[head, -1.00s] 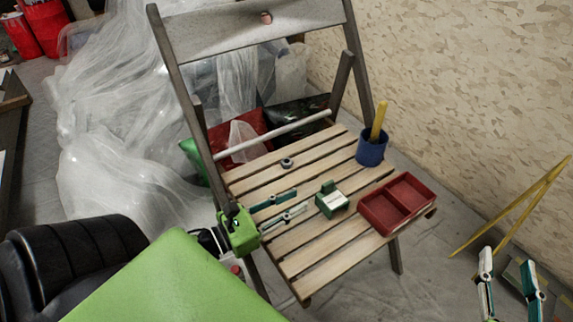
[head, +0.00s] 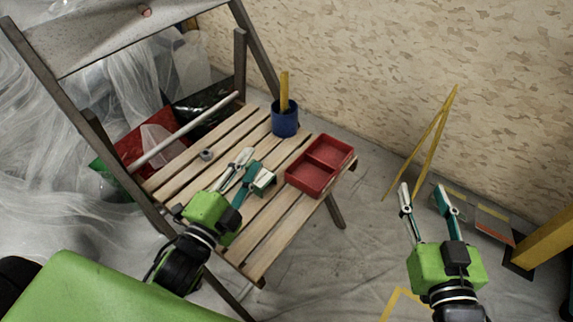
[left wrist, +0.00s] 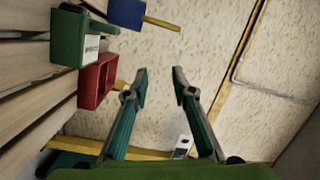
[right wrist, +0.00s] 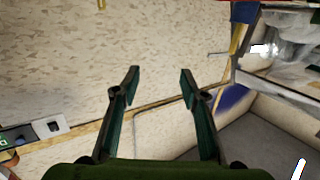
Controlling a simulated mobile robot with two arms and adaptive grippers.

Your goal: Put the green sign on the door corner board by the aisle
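A small green block with a white label, which looks like the green sign (head: 265,181), stands on the slatted chair seat, left of a red tray. In the left wrist view the green sign (left wrist: 72,38) is at the upper left, outside the fingers. My left gripper (head: 251,161) is open and empty over the seat; in the head view its fingers partly cover the sign. My right gripper (head: 422,189) is open and empty over the floor, right of the chair. I cannot tell which thing is the door corner board.
On the wooden chair (head: 262,240) are a red two-part tray (head: 313,178), a blue cup (head: 285,121) with a yellow handle, and a grey nut (head: 207,155). A yellow folding frame (head: 434,125) leans at the wall. A yellow post (head: 545,240) is at the right.

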